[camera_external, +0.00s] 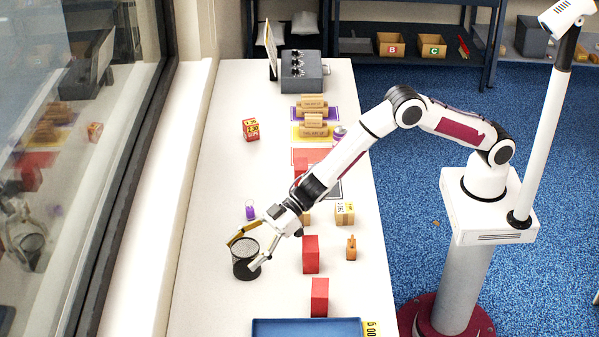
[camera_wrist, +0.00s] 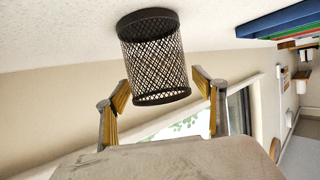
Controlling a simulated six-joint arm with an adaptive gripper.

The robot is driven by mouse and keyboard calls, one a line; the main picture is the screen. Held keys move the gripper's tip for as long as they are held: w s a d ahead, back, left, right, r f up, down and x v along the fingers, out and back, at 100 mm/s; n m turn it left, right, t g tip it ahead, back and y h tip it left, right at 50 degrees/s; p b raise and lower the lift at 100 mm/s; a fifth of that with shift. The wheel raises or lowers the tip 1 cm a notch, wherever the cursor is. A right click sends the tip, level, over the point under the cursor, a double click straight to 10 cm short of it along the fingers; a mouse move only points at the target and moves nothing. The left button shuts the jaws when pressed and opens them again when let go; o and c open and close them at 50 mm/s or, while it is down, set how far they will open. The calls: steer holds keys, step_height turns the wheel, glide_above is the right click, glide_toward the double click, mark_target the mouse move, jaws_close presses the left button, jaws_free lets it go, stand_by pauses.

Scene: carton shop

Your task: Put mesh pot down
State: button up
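The black mesh pot (camera_external: 245,268) stands upright on the white table's left part. In the wrist view the mesh pot (camera_wrist: 153,58) appears upside down, its dark base against the white surface. My gripper (camera_external: 243,252) is beside the pot, with its fingers spread on either side of the rim. In the wrist view my gripper (camera_wrist: 160,80) is open, with its yellow-padded fingertips close to the pot's sides. Small gaps seem to show there, but contact is hard to tell.
Red blocks (camera_external: 311,254) and a small wooden item (camera_external: 351,248) stand right of the pot. A blue tray (camera_external: 306,327) lies at the near edge. A purple item (camera_external: 250,210) and a red-yellow box (camera_external: 251,130) stand farther back. The table (camera_external: 205,290) is clear left of the pot.

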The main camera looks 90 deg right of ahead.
steer(key=shift+r, duration=0.2)
steer(key=shift+d, duration=0.1)
steer(key=v, duration=1.2)
stand_by(0.3)
steer(key=shift+w, duration=0.1)
stand_by(0.7)
